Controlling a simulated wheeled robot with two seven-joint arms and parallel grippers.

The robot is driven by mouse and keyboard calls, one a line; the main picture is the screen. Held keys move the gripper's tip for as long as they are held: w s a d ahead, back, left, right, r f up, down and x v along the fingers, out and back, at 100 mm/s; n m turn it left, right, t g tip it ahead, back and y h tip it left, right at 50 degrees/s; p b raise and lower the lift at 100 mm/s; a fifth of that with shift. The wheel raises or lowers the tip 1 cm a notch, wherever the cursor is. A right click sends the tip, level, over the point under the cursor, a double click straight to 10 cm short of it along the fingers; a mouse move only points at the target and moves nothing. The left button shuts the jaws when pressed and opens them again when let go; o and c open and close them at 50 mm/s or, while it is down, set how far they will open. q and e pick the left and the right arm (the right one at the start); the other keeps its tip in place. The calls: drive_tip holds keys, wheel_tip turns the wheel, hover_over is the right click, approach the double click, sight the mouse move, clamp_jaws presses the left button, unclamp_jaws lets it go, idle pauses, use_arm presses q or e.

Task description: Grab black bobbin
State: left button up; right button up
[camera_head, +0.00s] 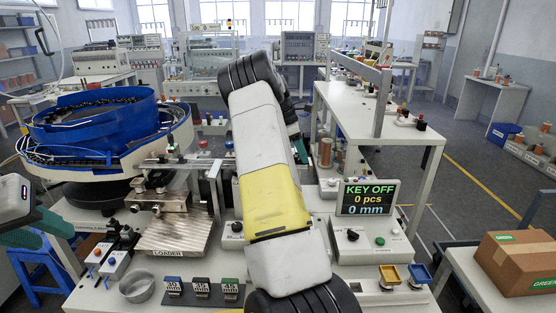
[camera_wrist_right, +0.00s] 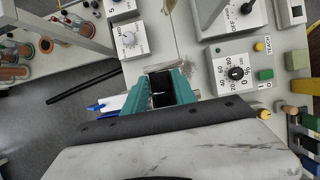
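I cannot pick out a black bobbin with certainty. In the right wrist view my right gripper (camera_wrist_right: 162,80) points away from the camera, with teal fingers on both sides of a dark patch. I cannot tell whether that patch is a held thing or the black finger pads. In the head view my right arm crosses the middle, and its gripper is mostly hidden behind the wrist. My left gripper (camera_head: 30,225) is partly in view at the left edge, and its fingertips are unclear. Small spools (camera_head: 325,152) with copper-coloured winding stand behind my right arm.
A blue bowl feeder (camera_head: 95,122) stands at the left. The loader plate (camera_head: 178,236), a small metal bowl (camera_head: 137,287) and a display (camera_head: 366,198) are on the near bench. A white table (camera_head: 385,122) is behind right. A cardboard box (camera_head: 520,262) is at the right.

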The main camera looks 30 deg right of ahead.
clamp_jaws()
